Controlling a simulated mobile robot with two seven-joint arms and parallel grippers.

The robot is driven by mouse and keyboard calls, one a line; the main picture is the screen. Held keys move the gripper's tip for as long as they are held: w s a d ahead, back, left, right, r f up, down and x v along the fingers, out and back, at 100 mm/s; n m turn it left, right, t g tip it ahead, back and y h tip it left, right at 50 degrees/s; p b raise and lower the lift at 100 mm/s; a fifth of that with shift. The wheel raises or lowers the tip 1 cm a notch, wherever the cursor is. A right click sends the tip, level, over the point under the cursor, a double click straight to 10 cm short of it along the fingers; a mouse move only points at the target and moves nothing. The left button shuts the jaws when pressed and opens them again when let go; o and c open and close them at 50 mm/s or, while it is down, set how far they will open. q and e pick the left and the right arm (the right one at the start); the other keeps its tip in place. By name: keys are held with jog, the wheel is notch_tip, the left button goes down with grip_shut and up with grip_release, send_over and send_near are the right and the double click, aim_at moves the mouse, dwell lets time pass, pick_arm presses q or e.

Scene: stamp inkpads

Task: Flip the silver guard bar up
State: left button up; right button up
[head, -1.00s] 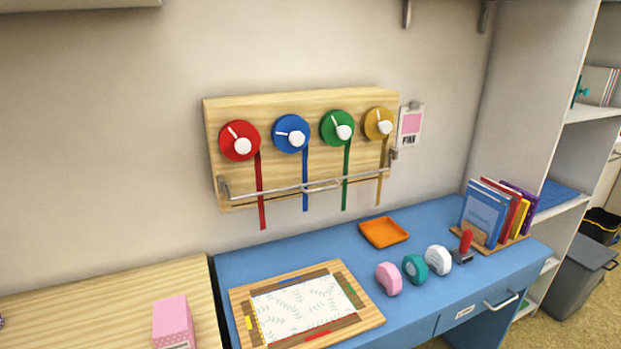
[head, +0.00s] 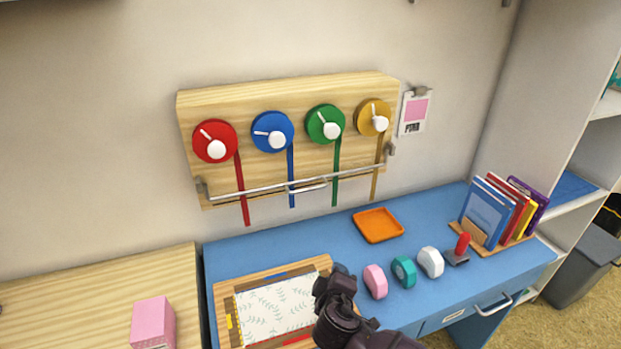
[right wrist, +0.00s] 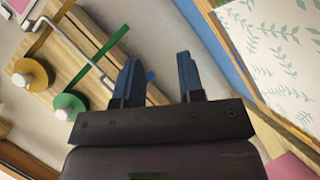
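The silver guard bar (head: 255,190) runs across the lower front of the wooden wall board (head: 320,90), in front of the red, blue, green and yellow ribbons. It has a small handle loop (head: 308,187) near its middle. The bar also shows in the right wrist view (right wrist: 75,48), at upper left beyond my fingers. My right gripper (right wrist: 158,75) is open and empty, its two blue-grey fingers apart. In the head view my right arm (head: 340,305) rises from the bottom, below the bar and apart from it; its fingertips are hard to make out there. My left gripper is not in view.
The blue desk (head: 300,240) holds a wooden framed board (head: 222,310), an orange tray (head: 378,225), pink, teal and white tape dispensers, a red-handled stamp (head: 461,247) and a book rack. A pink box (head: 153,323) stands at left. Space before the wall board is open.

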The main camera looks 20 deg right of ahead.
aim_at(309, 190)
jog(key=w+a+r+n+t+h+p, duration=0.1)
jog(key=w+a+r+n+t, duration=0.1)
jog(key=w+r+t, duration=0.3)
jog(key=w+a+r+n+t+h, duration=0.1)
jog(key=w+a+r+n, duration=0.1)
jog(key=w+r, duration=0.35)
jog(key=x, duration=0.2)
jog(key=r+p+x, duration=0.1)
jog(key=x, duration=0.2)
jog(key=p+x, duration=0.1)
jog(key=x, duration=0.2)
jog(key=shift+s+d+r, duration=0.25)
jog(key=shift+r, duration=0.05)
jog(key=shift+w+d, duration=0.3)
jog(key=shift+w, duration=0.4)
